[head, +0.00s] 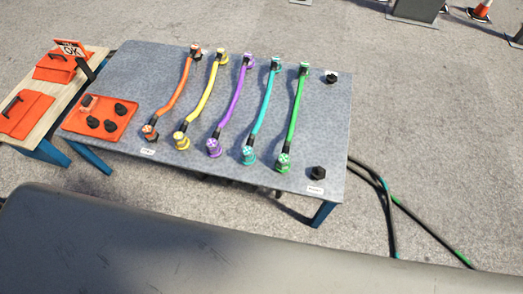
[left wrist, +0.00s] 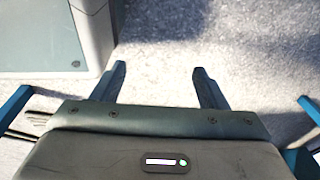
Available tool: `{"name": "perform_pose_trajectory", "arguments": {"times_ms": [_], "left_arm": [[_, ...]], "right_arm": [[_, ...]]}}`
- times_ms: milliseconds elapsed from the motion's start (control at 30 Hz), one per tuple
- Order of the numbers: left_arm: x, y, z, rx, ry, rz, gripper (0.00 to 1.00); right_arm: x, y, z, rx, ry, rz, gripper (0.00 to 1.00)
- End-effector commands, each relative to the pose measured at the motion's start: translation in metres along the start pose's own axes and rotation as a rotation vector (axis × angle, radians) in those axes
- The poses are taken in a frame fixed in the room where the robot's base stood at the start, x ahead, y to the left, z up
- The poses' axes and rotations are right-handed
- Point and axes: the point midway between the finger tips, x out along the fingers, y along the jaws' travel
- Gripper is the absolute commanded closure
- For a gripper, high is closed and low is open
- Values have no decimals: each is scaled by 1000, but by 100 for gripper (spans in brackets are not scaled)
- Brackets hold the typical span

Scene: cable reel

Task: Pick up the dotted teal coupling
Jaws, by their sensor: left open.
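A teal cable (head: 264,102) lies on the grey table, fourth from the left in a row of coloured cables. Its near end has a teal coupling (head: 248,156) with pale marks on top. Its far end has another teal coupling (head: 275,64). The marks are too small to tell which one is dotted. My left gripper (left wrist: 162,84) shows in the left wrist view, open, with nothing between its fingers and pale floor beyond them. No coupling shows in that view. Neither gripper shows in the head view.
The grey table (head: 325,135) also bears orange, yellow, purple and green cables (head: 295,108). Black fittings (head: 318,173) stand at its right side. An orange tray (head: 82,128) with dark parts lies at its left. Dark cables (head: 392,215) hang off the right edge.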

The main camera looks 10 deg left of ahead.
Motion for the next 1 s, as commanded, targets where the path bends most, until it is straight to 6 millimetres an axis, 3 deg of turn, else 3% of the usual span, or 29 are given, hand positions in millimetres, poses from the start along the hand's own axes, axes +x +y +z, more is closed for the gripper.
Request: {"name": "perform_pose_trajectory", "arguments": {"times_ms": [33,133,200,300,400,500,667,767,1000], "left_arm": [[-14,12,-49,-3,12,10,33],[-55,32,-142,-6,-1,25,33],[-96,45,-208,-7,-10,34,33],[-162,60,-284,-10,-29,44,33],[-227,71,-340,-13,-48,54,33],[-270,82,-375,-10,-74,61,33],[-297,94,-400,-1,-103,68,33],[-294,96,-403,2,-112,68,33],[-257,99,-398,2,-114,69,33]], "right_arm": [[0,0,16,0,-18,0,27],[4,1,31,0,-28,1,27],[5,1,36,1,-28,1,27],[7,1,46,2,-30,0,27],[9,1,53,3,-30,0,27],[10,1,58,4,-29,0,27],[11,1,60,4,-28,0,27],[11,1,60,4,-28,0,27],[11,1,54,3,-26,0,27]]}}
